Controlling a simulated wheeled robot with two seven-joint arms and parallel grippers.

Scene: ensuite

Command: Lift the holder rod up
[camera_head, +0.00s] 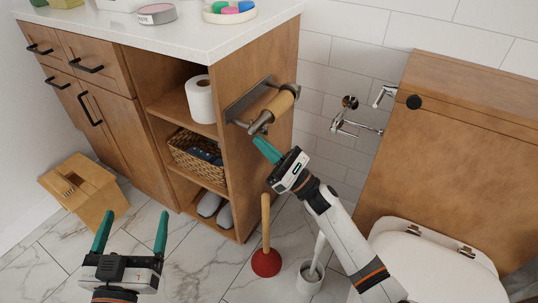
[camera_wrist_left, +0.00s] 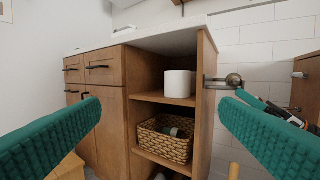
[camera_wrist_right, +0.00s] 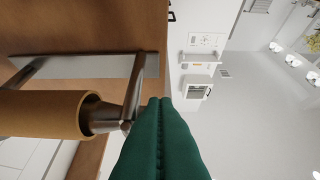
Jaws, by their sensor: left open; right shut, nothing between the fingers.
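The toilet roll holder is fixed to the side panel of the wooden cabinet in the head view. Its metal holder rod (camera_head: 257,124) ends near my right gripper and carries a brown cardboard tube (camera_head: 281,102). In the right wrist view the tube (camera_wrist_right: 45,112) and a metal arm (camera_wrist_right: 135,92) are close, left of my fingers. My right gripper (camera_head: 267,150) is shut and empty, its tips just below the rod's near end; I cannot tell whether they touch it. My left gripper (camera_head: 131,232) is open and empty, low over the floor at the front left.
A toilet (camera_head: 430,262) stands at the right. A red plunger (camera_head: 266,262) and a white brush holder (camera_head: 309,278) stand on the floor below my right arm. A wooden stool (camera_head: 85,190) is at the left. The open shelves hold a white roll (camera_head: 201,100) and a wicker basket (camera_head: 190,160).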

